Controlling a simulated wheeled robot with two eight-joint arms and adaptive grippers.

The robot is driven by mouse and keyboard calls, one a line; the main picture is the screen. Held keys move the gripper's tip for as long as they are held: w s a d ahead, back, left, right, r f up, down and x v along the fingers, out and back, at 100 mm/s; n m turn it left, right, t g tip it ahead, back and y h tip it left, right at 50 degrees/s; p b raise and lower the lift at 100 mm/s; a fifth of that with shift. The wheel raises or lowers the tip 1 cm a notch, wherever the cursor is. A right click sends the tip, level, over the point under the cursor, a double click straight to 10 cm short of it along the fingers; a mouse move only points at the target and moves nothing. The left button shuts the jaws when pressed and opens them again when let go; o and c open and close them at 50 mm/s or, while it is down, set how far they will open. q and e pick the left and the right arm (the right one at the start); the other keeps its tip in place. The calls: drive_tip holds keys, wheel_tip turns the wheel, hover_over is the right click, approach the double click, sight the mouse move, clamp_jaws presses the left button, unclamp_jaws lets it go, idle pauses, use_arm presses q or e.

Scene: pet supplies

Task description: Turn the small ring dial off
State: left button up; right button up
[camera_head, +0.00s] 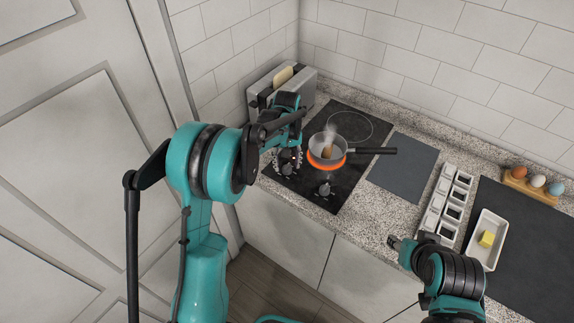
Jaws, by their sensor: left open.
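The black cooktop (362,112) has two dark dials at its front. One dial (287,169) is at the left and the other dial (325,188) is nearer the front edge. I cannot tell by label which is the small ring's. The ring under the pan (327,161) glows orange; the other ring (349,126) is dark. My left gripper (287,161) is open over the left dial, with fingers on either side of it; contact is unclear. My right gripper (395,242) is over the counter's front edge, away from the cooktop; its jaws are unclear.
The steaming pan holds a brown egg (327,151), and its black handle (373,151) points right. A toaster (305,88) stands behind my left gripper. To the right are a dark board (403,167), a container rack (444,204), a butter dish (489,251) and an egg holder (531,187).

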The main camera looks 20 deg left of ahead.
sight(287, 166)
use_arm(q)
wheel_tip(287, 166, up, 11)
drive_tip(key=shift+f, duration=0.15)
drive_tip(key=shift+s, duration=0.15)
idle(0.4)
drive_tip(key=s+r+m+t+b, duration=0.1)
drive_tip(key=s+r+t, duration=0.1)
drive_tip(key=s+r, duration=0.35)
drive_tip(key=s+f+m+t+b, duration=0.1)
drive_tip(key=s+f+m+t, duration=0.1)
drive_tip(key=s, duration=0.8)
drive_tip(key=s+f+m+t+b, duration=0.1)
drive_tip(key=s+f, duration=0.4)
drive_tip(key=s, duration=0.5)
drive_tip(key=shift+s+a+m+t, duration=0.15)
drive_tip(key=shift+s+m+t, duration=0.35)
drive_tip(key=shift+t, duration=0.6)
